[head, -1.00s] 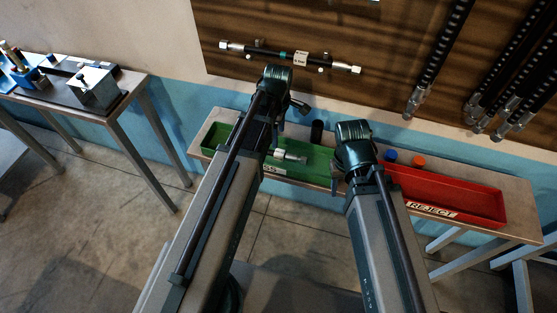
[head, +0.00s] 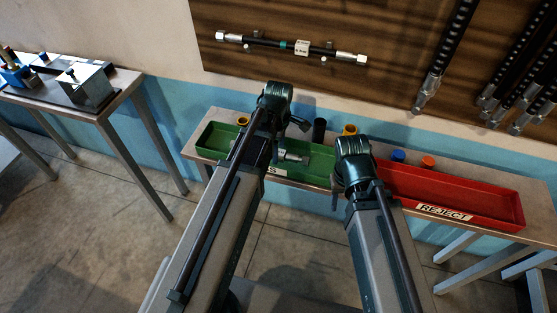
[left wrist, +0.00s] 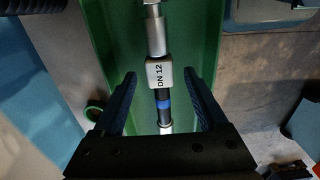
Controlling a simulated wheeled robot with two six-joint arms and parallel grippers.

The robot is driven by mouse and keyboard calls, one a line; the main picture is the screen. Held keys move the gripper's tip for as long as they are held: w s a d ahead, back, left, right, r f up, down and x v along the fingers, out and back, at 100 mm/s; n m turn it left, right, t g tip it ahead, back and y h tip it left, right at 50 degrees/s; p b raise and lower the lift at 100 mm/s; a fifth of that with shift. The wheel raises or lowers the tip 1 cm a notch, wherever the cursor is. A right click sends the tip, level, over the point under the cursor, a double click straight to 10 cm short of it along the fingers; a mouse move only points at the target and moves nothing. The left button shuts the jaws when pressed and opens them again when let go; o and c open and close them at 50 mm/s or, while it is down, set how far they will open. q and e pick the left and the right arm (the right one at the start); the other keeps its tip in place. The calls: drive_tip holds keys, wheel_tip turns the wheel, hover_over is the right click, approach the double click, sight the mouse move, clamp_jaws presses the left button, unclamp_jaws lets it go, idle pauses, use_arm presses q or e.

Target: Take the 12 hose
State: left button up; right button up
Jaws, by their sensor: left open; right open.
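A hose (left wrist: 163,104) with silver fittings, a blue band and a white tag reading "DN 12" lies in the green tray (left wrist: 94,14). In the head view its silver fitting (head: 294,156) shows in the green tray (head: 215,143); my left arm hides much of the rest. My left gripper (left wrist: 164,80) is open, with one finger on each side of the hose near the tag and band. Whether the fingers touch it I cannot tell. My right gripper (head: 337,196) is open, between the green and red trays, mostly hidden by its own wrist.
The red tray (head: 490,230) labelled REJECT sits at right on the same bench. Caps and a black cylinder (head: 319,130) stand behind the trays. Another hose (head: 265,42) with a teal band is on the brown board, and several black hoses (head: 455,40) hang at right.

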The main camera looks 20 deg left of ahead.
use_arm(q)
drive_tip(key=shift+f, duration=0.1)
clamp_jaws()
idle(0.3)
